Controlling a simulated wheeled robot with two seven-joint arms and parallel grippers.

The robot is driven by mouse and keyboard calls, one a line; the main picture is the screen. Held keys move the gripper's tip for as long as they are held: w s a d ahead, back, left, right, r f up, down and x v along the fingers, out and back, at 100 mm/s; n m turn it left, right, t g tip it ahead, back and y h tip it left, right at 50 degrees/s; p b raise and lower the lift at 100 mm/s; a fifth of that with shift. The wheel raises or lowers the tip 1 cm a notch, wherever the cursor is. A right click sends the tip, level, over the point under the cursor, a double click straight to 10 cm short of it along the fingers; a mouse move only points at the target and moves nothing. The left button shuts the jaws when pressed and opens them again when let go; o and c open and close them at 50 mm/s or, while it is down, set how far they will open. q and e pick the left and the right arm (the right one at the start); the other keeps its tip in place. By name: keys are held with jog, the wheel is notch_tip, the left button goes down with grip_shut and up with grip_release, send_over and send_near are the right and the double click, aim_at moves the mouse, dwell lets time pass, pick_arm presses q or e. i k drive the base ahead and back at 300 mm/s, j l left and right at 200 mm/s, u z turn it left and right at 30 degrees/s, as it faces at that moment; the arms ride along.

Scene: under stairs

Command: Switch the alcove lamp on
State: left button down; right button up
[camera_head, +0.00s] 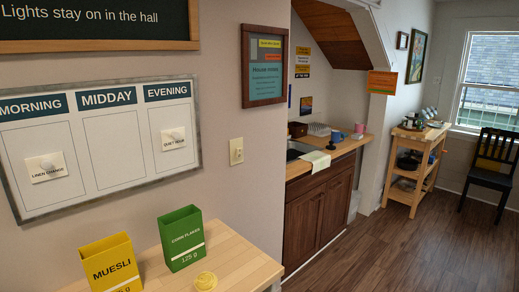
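A beige switch plate (236,151) with a small toggle is on the pale wall, left of the alcove opening. Whether its toggle is up or down is too small to tell. The alcove (335,75) is under the sloping wooden stair underside, with a counter inside. I cannot make out a lamp in it. Neither of my grippers is in view.
A cabinet (315,210), a trolley (412,165) and a chair (490,165) stand beyond. The wooden floor between is clear.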

aim_at(238, 151)
jog(key=i+l, duration=0.85)
jog(key=l, duration=0.15)
jog(key=i+l+z, duration=0.1)
jog(key=i+l, duration=0.8)
jog(key=l, duration=0.1)
